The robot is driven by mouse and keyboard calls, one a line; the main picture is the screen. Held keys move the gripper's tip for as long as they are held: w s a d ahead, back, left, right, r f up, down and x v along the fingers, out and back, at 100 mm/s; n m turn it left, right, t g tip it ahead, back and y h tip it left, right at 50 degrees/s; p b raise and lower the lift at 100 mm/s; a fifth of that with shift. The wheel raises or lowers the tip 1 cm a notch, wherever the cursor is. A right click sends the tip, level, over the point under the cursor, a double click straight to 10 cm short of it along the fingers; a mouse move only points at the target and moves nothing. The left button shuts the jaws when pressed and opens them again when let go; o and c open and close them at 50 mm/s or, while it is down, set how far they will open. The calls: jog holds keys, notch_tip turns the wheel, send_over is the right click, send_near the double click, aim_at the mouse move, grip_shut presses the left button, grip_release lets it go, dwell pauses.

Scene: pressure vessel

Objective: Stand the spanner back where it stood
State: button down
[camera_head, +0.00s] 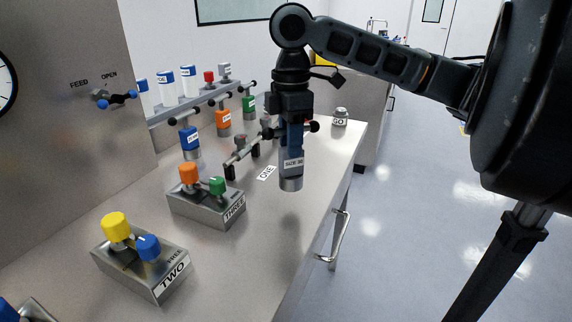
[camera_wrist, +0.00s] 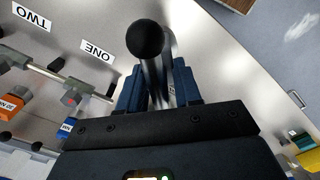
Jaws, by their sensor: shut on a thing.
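My gripper (camera_head: 290,116) points down over the bench in the head view. It is shut on the spanner (camera_head: 292,163), which hangs upright below it. The low rail (camera_head: 243,153) with dark end posts stands just left of the spanner. A label ONE (camera_head: 266,173) lies on the bench beside it.
Blue (camera_head: 190,139), orange (camera_head: 223,120) and green (camera_head: 249,105) labelled pieces stand behind the rail. Block THREE (camera_head: 207,208) and block TWO (camera_head: 140,270) stand nearer. A panel with a FEED lever (camera_head: 117,98) rises at left. A GO button (camera_head: 340,118) stands near the far right edge.

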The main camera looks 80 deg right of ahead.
aim_at(286, 177)
jog(key=shift+w+a+f, duration=0.3)
jog(key=shift+a+f, duration=0.35)
jog(key=shift+a, duration=0.25)
jog(key=shift+f, duration=1.95)
jog(key=shift+f, duration=0.15)
jog(key=c, duration=0.8)
grip_release()
notch_tip(286, 177, up, 12)
jog(key=shift+r, duration=0.15)
